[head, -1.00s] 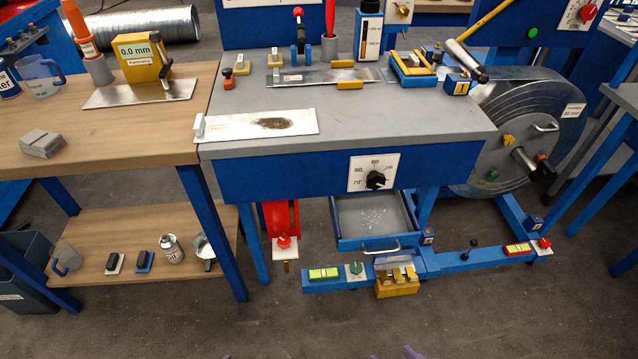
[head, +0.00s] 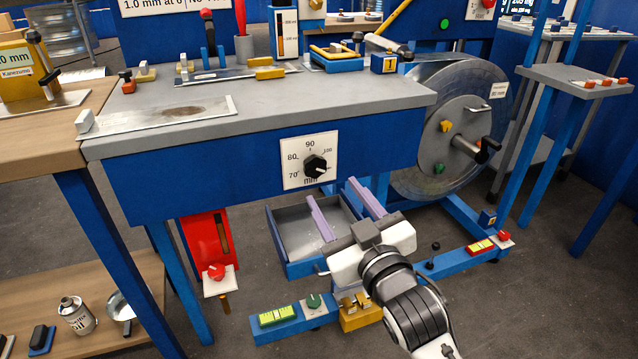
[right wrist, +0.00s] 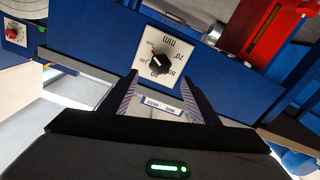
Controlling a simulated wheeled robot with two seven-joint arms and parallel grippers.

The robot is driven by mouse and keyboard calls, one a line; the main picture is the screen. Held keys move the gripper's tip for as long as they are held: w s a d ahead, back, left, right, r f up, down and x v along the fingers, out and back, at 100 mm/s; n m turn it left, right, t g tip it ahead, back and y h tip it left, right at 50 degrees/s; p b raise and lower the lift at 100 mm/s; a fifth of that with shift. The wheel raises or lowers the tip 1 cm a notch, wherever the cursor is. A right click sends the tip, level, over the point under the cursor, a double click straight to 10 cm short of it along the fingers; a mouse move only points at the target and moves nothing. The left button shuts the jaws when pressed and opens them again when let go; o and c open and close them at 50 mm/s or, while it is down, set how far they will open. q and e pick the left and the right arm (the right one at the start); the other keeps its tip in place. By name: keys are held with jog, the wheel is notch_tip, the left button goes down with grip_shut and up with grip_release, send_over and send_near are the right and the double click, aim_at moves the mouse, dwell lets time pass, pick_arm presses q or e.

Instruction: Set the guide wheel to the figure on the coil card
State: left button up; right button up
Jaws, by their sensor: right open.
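The guide wheel is a black knob (head: 315,166) on a white dial plate marked 70, 80, 90, 100 and mm, on the blue front of the bench. Its pale pointer line appears turned to the right, near or past the 100 mark. The knob also shows in the right wrist view (right wrist: 161,63), upside down. A white card (head: 499,90) is on the coil (head: 408,120) at the right; its print is too small to read surely. My right gripper (head: 334,192) is open and empty, just below the dial, its fingers pointing up toward it. My left gripper is out of view.
An open grey drawer (head: 296,232) lies below and behind my right gripper. A blue floor beam (head: 455,262) with small fittings runs beneath. A red bracket (head: 208,240) hangs at the left. The space directly in front of the dial looks clear.

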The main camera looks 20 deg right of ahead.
aim_at(316, 169)
jog(key=w+b, duration=0.2)
jog(key=w, duration=0.7)
jog(key=shift+w+a, duration=0.1)
jog(key=shift+a, duration=0.1)
jog(key=c, duration=1)
